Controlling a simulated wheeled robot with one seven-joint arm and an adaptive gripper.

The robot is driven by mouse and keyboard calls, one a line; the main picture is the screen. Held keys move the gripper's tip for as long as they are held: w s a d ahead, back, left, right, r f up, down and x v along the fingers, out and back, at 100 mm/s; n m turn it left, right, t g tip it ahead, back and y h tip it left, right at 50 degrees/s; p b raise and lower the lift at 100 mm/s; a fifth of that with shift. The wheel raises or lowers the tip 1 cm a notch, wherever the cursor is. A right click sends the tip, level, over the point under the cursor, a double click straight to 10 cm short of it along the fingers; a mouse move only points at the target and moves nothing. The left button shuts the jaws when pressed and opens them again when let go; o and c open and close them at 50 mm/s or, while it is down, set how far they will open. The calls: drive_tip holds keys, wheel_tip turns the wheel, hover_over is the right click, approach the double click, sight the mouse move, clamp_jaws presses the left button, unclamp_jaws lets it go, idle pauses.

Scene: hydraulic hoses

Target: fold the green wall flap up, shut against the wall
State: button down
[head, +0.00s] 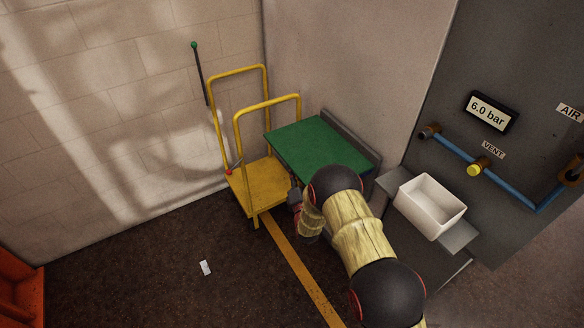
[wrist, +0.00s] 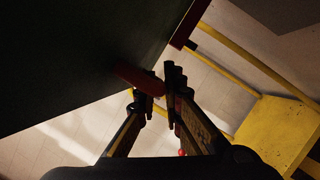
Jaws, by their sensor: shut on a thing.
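The green wall flap (head: 310,148) stands out from the wall, roughly level, in the head view. Its right side meets a grey rail (head: 352,140) at the wall. In the wrist view the flap's dark face (wrist: 80,50) fills the upper left. A red rounded bar (wrist: 140,79), apparently the flap's handle, reaches from that face between my fingertips. My gripper (wrist: 152,88) is shut on this red bar. In the head view my gripper (head: 294,199) shows only partly at the flap's front edge; my arm hides the rest and the handle.
A yellow trolley (head: 258,187) with tall rails stands close at the flap's left. A white bin (head: 430,206) sits on a shelf to the right, below a blue pipe (head: 455,152). Open floor lies at the front left, with a small white card (head: 205,268).

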idle(0.4)
drive_tip(key=shift+a+r+m+p, duration=0.1)
drive_tip(key=shift+r+m+p, duration=0.3)
drive_tip(key=shift+r, duration=0.4)
drive_tip(key=r+m+p, duration=0.1)
drive_tip(key=r, duration=0.2)
drive_tip(key=r+m+p, duration=0.1)
drive_tip(key=r, duration=0.2)
drive_tip(key=r+m+g+h+p, duration=0.1)
drive_tip(key=r+m, duration=0.1)
drive_tip(key=r, duration=0.1)
drive_tip(key=shift+w+d+r+p, duration=0.15)
drive_tip(key=shift+d+r+p, duration=0.05)
drive_tip(key=shift+r+p, duration=0.15)
drive_tip(key=w+d+r+m+g+p, duration=0.2)
drive_tip(key=w+d+r+m+p, duration=0.1)
drive_tip(key=d+r, duration=0.5)
drive_tip(key=w+d+r+m+g+p, duration=0.2)
drive_tip(key=w+d+r+m+p, duration=0.1)
drive_tip(key=w+d+r+m, duration=0.3)
drive_tip(key=shift+w+d+r, duration=1.1)
drive_tip(key=shift+d+r, duration=0.25)
drive_tip(key=shift+r, duration=0.75)
drive_tip(key=shift+r, duration=0.1)
